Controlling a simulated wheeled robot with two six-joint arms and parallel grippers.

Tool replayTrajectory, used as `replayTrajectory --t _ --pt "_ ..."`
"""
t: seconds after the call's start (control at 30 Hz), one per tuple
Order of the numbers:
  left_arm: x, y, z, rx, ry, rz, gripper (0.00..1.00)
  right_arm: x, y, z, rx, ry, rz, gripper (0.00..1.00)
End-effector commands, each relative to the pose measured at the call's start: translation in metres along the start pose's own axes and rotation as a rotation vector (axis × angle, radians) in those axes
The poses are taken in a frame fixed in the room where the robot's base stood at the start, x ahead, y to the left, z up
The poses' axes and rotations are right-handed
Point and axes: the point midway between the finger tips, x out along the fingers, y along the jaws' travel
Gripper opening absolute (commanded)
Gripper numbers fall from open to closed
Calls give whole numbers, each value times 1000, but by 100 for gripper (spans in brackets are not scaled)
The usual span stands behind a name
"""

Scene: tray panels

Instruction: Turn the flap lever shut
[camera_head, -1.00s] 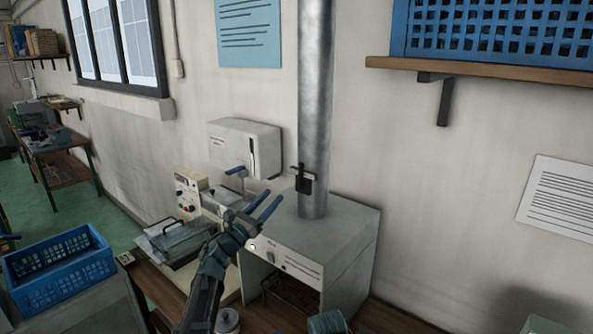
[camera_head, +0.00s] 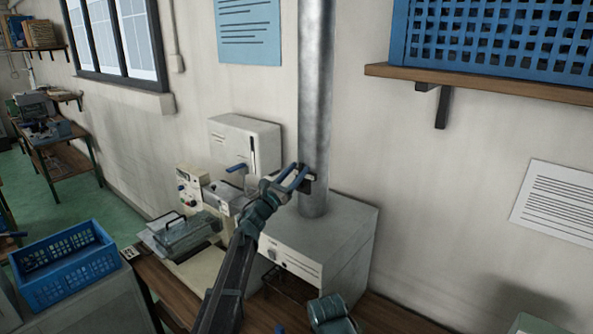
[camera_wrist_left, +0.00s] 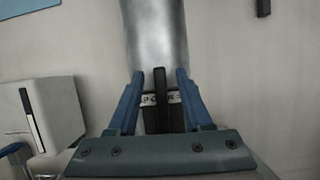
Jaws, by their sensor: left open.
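The flap lever (camera_wrist_left: 161,88) is a dark upright bar on a light plate with markings, fixed to the front of a grey metal pipe (camera_head: 314,90). In the head view the lever (camera_head: 308,184) is partly hidden by my gripper. My left gripper (camera_head: 299,170) is at the pipe with its blue fingers apart. In the left wrist view the lever stands between the two fingers (camera_wrist_left: 160,82), with a visible gap on each side.
The pipe rises from a grey-white box unit (camera_head: 335,235) on a wooden bench. A white wall box (camera_head: 245,145) and a cream machine (camera_head: 190,190) stand left of it. A shelf (camera_head: 480,85) with a blue crate is at upper right. A blue basket (camera_head: 65,265) is at lower left.

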Motion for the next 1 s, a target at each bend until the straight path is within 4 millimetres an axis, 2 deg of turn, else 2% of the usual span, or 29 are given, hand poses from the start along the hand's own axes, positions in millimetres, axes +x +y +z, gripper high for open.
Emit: replayTrajectory --t 0.2,0.4,0.5,1.0 --pt "0 0 0 0 0 0 50 0 0 0 0 0 0 0" --pt "0 0 0 0 0 0 14 0 0 0 0 0 0 0" --pt "0 0 0 0 0 0 0 0 0 0 0 0 0 0" --pt "0 0 0 0 0 1 0 0 0 0 0 0 0 0"
